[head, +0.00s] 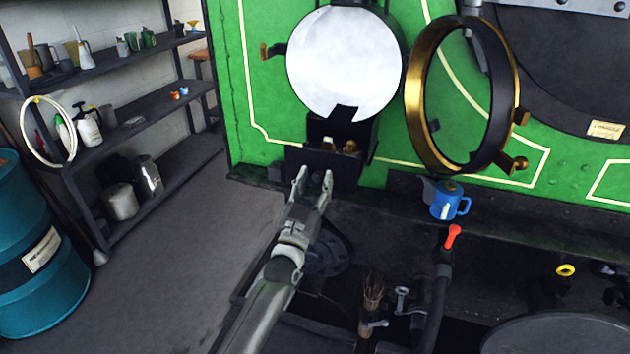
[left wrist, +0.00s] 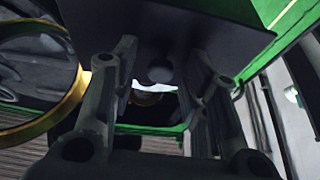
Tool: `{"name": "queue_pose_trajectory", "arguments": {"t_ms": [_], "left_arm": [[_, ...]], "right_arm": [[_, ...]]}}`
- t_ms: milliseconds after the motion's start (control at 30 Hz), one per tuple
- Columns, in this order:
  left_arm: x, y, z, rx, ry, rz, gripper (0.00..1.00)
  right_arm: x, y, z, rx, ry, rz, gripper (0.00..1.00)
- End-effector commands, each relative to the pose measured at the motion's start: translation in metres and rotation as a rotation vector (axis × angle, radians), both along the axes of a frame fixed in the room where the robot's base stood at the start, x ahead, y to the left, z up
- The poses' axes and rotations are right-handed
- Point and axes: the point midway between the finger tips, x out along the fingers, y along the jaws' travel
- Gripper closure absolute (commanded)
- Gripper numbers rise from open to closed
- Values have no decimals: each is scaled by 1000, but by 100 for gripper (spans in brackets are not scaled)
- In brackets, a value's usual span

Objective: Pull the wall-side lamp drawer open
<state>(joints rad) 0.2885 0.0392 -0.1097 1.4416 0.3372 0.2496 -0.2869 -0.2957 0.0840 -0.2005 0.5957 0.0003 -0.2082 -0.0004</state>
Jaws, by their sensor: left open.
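The lamp has a round white reflector (head: 345,62) on the green locomotive front. Its brass-rimmed door ring (head: 412,110) stands swung open to the right. Below the reflector is a dark box-like drawer front (head: 345,172); small brass parts (head: 350,147) show just above it. My left gripper (head: 313,175) is open at the drawer front, fingers pointing at it. In the left wrist view a round dark knob (left wrist: 160,74) on the dark drawer panel (left wrist: 165,32) lies between the open fingers (left wrist: 165,55); I cannot tell whether they touch it. My right gripper is not seen.
A blue jug (head: 447,201) stands on the ledge right of the drawer. A red-tipped lever (head: 452,236) rises in front. Shelves (head: 140,125) and a teal drum (head: 30,260) stand at left. The floor (head: 175,240) between is clear.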

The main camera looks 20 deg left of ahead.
Motion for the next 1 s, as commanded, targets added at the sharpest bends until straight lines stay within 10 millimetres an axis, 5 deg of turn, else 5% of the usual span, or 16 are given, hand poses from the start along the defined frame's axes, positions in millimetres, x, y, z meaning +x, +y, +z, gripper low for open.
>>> {"name": "queue_pose_trajectory", "arguments": {"t_ms": [600, 1000], "left_arm": [[-89, 3, -36, 0, 1, 0, 58], [-110, 4, -44, 1, -2, 0, 58]], "right_arm": [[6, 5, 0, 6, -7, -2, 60], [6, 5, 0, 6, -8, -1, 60]]}}
